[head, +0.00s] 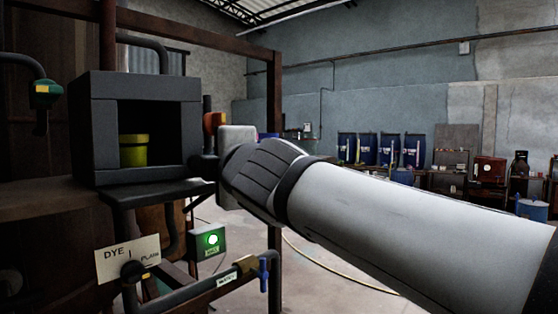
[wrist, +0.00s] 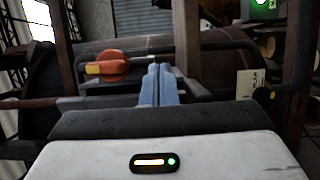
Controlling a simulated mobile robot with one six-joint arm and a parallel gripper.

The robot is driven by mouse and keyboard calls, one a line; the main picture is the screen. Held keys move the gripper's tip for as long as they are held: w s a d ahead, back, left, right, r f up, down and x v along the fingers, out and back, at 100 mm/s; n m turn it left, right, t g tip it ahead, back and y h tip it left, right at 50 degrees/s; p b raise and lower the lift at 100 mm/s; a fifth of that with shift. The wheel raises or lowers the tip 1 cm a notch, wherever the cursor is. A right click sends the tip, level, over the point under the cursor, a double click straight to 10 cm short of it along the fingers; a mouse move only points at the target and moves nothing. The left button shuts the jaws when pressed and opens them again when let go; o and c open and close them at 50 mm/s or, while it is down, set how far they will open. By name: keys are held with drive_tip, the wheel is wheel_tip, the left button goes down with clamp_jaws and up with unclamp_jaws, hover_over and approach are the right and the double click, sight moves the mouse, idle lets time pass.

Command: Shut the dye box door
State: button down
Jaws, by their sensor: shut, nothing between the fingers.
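The dye box (head: 91,130) is a dark grey box at the left in the head view. Its front is open, and a yellow-green pot (head: 133,152) stands inside. A dark flap, which looks like its door (head: 150,190), lies folded down and nearly level below the opening. In the wrist view my gripper (wrist: 160,84) has its two blue fingers pressed together, with nothing between them. In the head view my arm reaches in from the right and ends just right of the box and flap. The fingertips are hard to make out there, and I cannot tell whether they touch the flap.
An orange valve handle (wrist: 106,66) is close left of my fingers in the wrist view. Pipes and a dark frame post (head: 274,130) stand around the box. Below are a DYE/PLAIN sign (head: 127,259) and a green-lit switch box (head: 209,241). Blue drums are far back.

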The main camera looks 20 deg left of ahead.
drive_tip(key=shift+a, duration=0.35)
drive_tip(key=shift+s+a, duration=0.1)
idle(1.1)
